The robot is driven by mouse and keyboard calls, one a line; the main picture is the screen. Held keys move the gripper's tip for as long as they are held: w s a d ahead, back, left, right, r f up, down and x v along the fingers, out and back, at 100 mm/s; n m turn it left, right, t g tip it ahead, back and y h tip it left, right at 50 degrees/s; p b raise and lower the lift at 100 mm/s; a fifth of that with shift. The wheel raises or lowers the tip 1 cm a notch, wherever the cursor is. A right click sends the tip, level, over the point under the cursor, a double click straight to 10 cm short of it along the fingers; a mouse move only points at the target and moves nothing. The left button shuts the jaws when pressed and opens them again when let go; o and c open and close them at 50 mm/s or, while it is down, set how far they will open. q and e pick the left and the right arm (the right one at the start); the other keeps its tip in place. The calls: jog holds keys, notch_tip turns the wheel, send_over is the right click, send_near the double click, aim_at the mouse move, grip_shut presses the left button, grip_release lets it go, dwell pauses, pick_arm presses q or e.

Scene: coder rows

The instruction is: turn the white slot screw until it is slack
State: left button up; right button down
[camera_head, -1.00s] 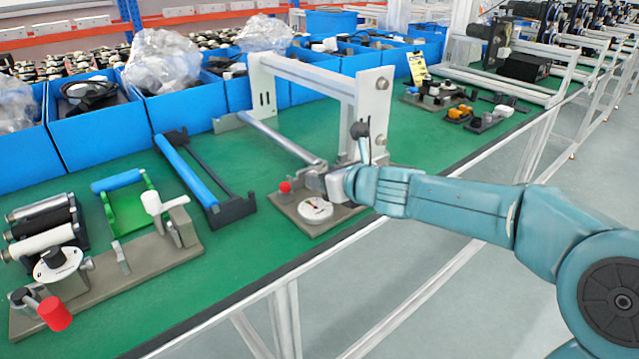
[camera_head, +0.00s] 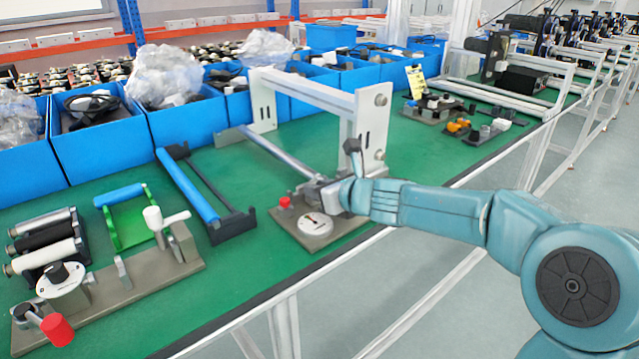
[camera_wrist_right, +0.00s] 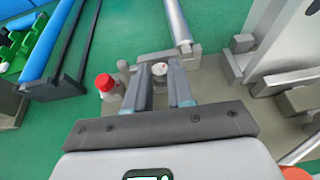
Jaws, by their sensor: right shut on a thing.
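The white slot screw (camera_wrist_right: 160,68) is a small round white head with a reddish mark. In the right wrist view it sits between my right gripper's fingertips (camera_wrist_right: 160,83). The right gripper is shut on it. In the head view the right gripper (camera_head: 328,194) is at the grey base plate (camera_head: 345,228) by the metal frame's near post. The screw cannot be made out there, hidden by the gripper. My left gripper is not in view.
A white dial (camera_head: 314,225) and a red knob (camera_head: 285,202) sit on the same plate. A metal rod (camera_head: 275,152) and a white frame (camera_head: 372,130) stand close behind. A blue-bar fixture (camera_head: 188,185) lies left. Green table is clear between fixtures.

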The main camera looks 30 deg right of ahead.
jog(key=shift+d+r+y, duration=0.1)
jog(key=shift+r+y, duration=0.05)
jog(key=shift+y, duration=0.15)
jog(key=shift+f+n, duration=0.2)
jog(key=shift+n, duration=0.1)
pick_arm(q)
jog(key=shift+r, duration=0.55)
pick_arm(e)
jog(key=c, duration=1)
grip_release()
jog(key=shift+o, duration=0.2)
pick_arm(q)
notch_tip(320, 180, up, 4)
jog(key=p, duration=0.4)
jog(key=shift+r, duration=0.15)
pick_arm(e)
jog(key=v, duration=1.6)
jog(key=shift+r, duration=0.2)
